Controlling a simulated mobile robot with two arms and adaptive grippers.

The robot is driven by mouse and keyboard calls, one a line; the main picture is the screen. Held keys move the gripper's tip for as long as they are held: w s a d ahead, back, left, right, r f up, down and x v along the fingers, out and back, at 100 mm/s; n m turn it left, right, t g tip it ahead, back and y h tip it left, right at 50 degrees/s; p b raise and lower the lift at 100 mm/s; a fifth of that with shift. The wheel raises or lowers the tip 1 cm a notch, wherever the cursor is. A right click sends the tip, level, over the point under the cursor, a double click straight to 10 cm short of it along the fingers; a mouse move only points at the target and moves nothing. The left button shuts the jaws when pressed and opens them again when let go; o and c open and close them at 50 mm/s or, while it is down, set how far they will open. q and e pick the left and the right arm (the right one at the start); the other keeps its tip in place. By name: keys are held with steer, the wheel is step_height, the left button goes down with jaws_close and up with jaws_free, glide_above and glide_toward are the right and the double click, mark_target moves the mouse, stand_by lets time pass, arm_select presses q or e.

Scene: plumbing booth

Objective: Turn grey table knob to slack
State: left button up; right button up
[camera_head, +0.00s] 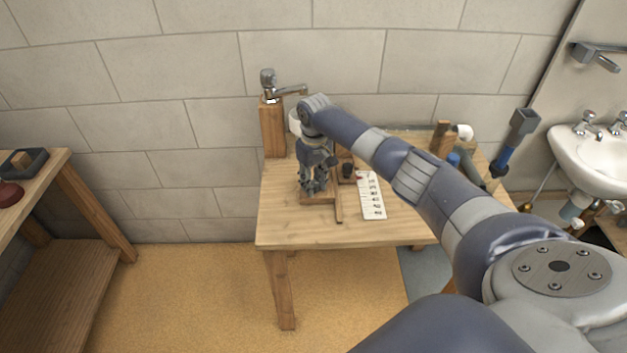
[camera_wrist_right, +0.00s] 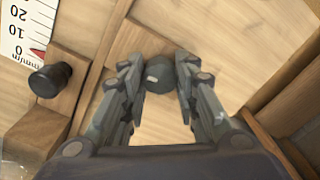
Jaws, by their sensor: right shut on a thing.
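In the wrist view the round grey knob (camera_wrist_right: 160,77) with a pale mark on it sits on a wooden block between the two fingertips. My right gripper (camera_wrist_right: 157,68) is shut on this knob from above. In the head view my right gripper (camera_head: 313,191) points down at the wooden fixture on the table, and its fingers hide the knob. A white scale (camera_head: 371,195) lies beside the fixture. In the wrist view a red pointer (camera_wrist_right: 38,54) is near the scale's 0 mark. My left gripper is not in view.
A black knob (camera_wrist_right: 50,79) on a wooden block is beside the scale. A tap on a wooden post (camera_head: 272,128) stands at the table's back left. A blue-handled tool (camera_head: 503,158) and sink (camera_head: 590,150) are at right. The table's (camera_head: 290,228) front left is clear.

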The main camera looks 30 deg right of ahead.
steer(key=n+p, duration=0.1)
steer(key=n, duration=0.2)
steer(key=shift+n, duration=0.3)
steer(key=n, duration=0.3)
steer(key=shift+n+p, duration=0.3)
steer(key=n, duration=0.9)
steer(key=shift+n, duration=0.3)
steer(key=o, duration=1.1)
